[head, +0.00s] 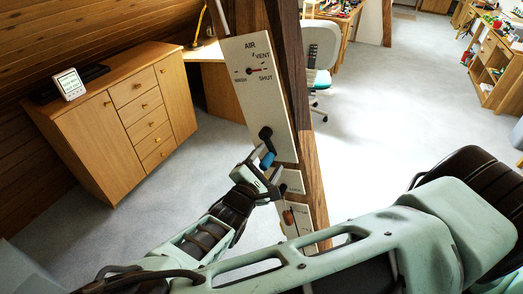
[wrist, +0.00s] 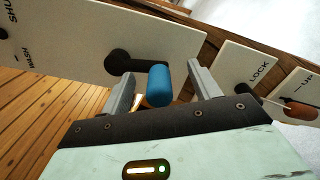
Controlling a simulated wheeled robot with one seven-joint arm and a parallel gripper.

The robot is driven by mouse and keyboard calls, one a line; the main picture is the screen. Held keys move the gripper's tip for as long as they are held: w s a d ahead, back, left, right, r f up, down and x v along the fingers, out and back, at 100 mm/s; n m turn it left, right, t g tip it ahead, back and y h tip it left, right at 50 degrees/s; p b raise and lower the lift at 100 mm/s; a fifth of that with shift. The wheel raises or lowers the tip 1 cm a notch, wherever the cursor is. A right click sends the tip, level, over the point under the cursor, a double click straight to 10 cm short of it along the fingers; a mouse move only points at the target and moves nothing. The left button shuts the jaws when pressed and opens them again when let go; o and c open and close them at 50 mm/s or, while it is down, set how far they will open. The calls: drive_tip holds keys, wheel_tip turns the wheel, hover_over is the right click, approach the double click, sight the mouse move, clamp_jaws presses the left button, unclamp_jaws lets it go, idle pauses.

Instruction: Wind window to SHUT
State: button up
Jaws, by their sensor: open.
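The tall white panel (head: 262,105) on the timber post is marked AIR, with a small dial (head: 251,70) lettered VENT, SHUT and WASH. The dial has a red and dark pointer; its exact setting is too small to read surely. Below it is a black crank (head: 265,134) with a blue grip (head: 268,159). In the wrist view the crank arm (wrist: 130,62) runs left from the blue grip (wrist: 160,84). My gripper (wrist: 161,70) is open, one finger on each side of the blue grip, with visible gaps. It also shows in the head view (head: 261,172).
A wooden cabinet (head: 125,115) stands left, an office chair (head: 319,55) behind the post. Open floor lies right.

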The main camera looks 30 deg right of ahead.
drive_tip(key=shift+a, duration=0.1)
drive_tip(key=shift+v, duration=3.7)
drive_tip(key=shift+s, duration=0.1)
drive_tip(key=s+f+m+g+y+b, duration=0.4)
drive_tip(key=s+f+m+g+b, duration=0.1)
drive_tip(key=s+g, duration=0.5)
drive_tip(key=s+a+r+m+y+b, duration=0.1)
drive_tip(key=s+a+r+y+b, duration=0.1)
drive_tip(key=r+y, duration=0.3)
drive_tip(key=s+a+r+m+y+b, duration=0.2)
drive_tip(key=s+a+r+y+b, duration=0.1)
drive_tip(key=r+y, duration=0.3)
drive_tip(key=shift+s+g+b, duration=0.3)
drive_tip(key=shift+s+b, duration=0.3)
drive_tip(key=shift+s, duration=0.1)
